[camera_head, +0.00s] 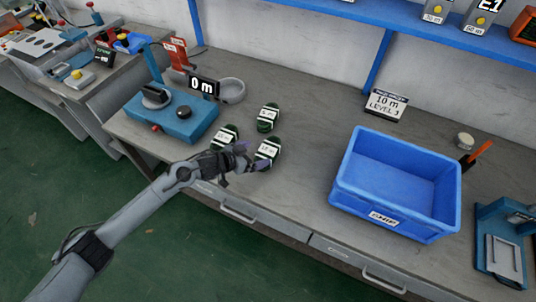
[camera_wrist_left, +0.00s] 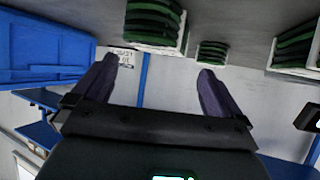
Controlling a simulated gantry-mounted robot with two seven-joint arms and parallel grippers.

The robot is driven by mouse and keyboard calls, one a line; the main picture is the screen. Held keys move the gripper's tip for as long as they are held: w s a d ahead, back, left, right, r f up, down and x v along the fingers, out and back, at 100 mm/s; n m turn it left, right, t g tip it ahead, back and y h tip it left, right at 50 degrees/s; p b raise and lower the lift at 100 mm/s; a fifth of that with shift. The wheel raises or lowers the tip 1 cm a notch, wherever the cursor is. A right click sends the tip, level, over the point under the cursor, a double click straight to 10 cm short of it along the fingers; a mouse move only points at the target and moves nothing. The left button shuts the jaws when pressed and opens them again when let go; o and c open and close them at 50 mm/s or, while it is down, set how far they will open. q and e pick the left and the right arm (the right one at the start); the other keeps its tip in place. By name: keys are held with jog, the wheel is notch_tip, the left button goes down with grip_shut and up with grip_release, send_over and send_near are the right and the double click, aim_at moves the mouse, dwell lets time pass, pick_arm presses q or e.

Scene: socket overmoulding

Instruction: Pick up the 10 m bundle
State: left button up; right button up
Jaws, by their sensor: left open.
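Three dark green coiled bundles with white labelled bands stand on the grey bench: a front right one (camera_head: 268,150), a left one (camera_head: 225,135) and a back one (camera_head: 268,116). Their labels are too small to read, so I cannot tell which is the 10 m bundle. My left gripper (camera_head: 253,158) is open and empty at the near side of the front right bundle. In the left wrist view, which is upside down, one bundle (camera_wrist_left: 153,24) lies ahead between the two spread fingers (camera_wrist_left: 153,84). The other two (camera_wrist_left: 212,51) (camera_wrist_left: 296,46) are to its right. My right gripper is not shown.
A blue bin (camera_head: 345,190) stands to the right, with a "10 m LEVEL 3" sign (camera_head: 388,103) behind it. A blue machine (camera_head: 172,120) with a "0 m" display (camera_head: 203,87) stands at left. Bench between bundles and bin is clear.

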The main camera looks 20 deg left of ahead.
aim_at(268, 150)
pick_arm(q)
jog(key=shift+w+d+f, duration=0.2)
jog(key=shift+w+f, duration=0.1)
jog(key=shift+w, duration=0.1)
jog(key=b+x, duration=0.1)
jog(key=x, duration=0.3)
jog(key=shift+d+b, duration=0.25)
jog(key=shift+b, duration=0.15)
jog(key=shift+c, duration=0.3)
jog(key=c, duration=1.2)
